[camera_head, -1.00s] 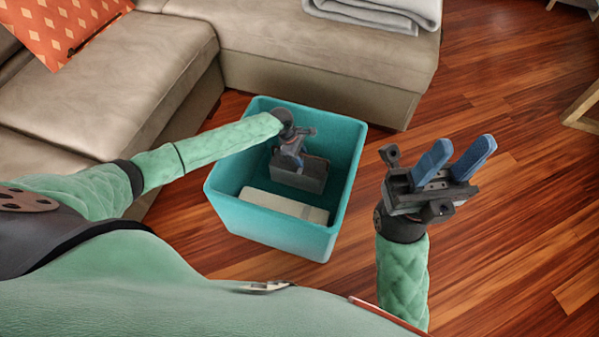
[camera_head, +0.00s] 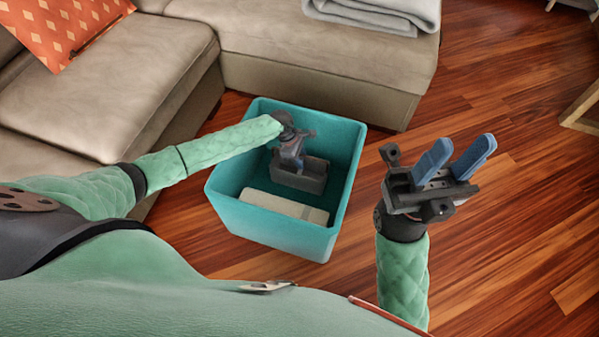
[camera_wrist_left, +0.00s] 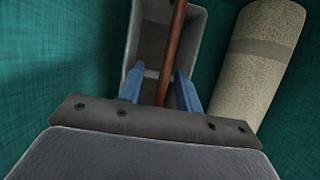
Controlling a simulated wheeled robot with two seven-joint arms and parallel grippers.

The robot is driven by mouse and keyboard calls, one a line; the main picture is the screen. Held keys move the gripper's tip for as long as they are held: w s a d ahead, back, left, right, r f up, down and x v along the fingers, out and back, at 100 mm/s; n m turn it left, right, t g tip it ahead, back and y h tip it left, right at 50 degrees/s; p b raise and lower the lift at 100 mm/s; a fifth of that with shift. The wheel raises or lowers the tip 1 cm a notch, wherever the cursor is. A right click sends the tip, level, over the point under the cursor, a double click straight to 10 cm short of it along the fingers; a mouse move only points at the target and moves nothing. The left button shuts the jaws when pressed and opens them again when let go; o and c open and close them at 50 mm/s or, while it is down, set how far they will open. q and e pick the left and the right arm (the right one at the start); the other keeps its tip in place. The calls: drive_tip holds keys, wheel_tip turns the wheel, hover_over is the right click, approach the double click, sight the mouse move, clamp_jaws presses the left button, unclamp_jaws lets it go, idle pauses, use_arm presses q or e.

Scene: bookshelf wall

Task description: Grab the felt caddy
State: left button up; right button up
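The felt caddy (camera_head: 311,182) is a small grey open-topped box standing inside the teal bin. In the left wrist view the caddy (camera_wrist_left: 197,45) shows its hollow inside and a brown rod-like handle (camera_wrist_left: 173,50) across it. My left gripper (camera_head: 293,162) reaches down into the bin over the caddy. In the left wrist view its blue fingers (camera_wrist_left: 158,88) are apart, with the handle passing between them and gaps visible on both sides. My right gripper (camera_head: 461,158) is open and empty, to the right of the bin.
The teal bin (camera_head: 222,185) has walls all around the caddy. A pale beige roll (camera_head: 285,207) lies in it beside the caddy, also in the left wrist view (camera_wrist_left: 262,65). A beige sofa (camera_head: 320,60) stands behind.

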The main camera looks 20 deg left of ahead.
use_arm(q)
drive_tip(key=shift+f, duration=0.1)
idle(0.4)
clamp_jaws()
